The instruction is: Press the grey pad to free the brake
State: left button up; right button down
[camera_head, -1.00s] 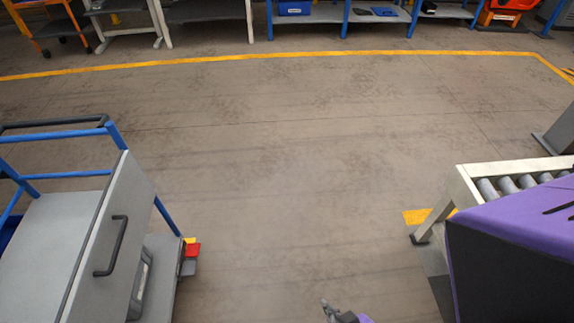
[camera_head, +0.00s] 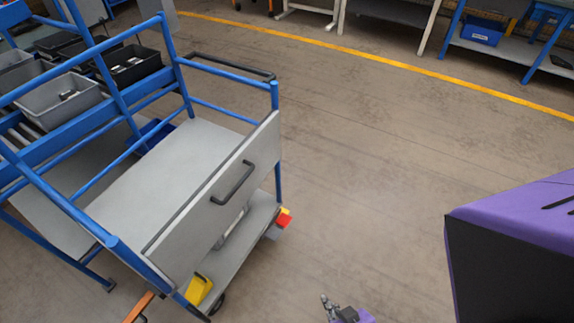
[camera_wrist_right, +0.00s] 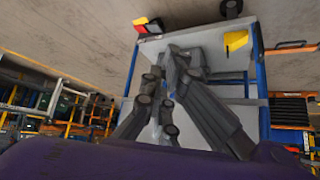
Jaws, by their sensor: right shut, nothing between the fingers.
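A grey trolley with a blue tube frame (camera_head: 165,185) stands at the left in the head view. At its right end, low down, are a red pad (camera_head: 284,219) and a small grey pad (camera_head: 274,232) beside it. They also show near the top of the right wrist view, red (camera_wrist_right: 141,20) and dark grey (camera_wrist_right: 154,25). A yellow piece (camera_head: 198,290) sits at the trolley's near lower end. My right gripper (camera_head: 328,302) is shut and empty at the bottom of the head view, apart from the trolley. My left gripper is not in view.
A black handle (camera_head: 233,183) stands out from the trolley's upright panel. Grey and black bins (camera_head: 62,97) stand on a rack behind it. The floor (camera_head: 390,170) right of the trolley is clear up to a yellow line (camera_head: 400,65) and benches.

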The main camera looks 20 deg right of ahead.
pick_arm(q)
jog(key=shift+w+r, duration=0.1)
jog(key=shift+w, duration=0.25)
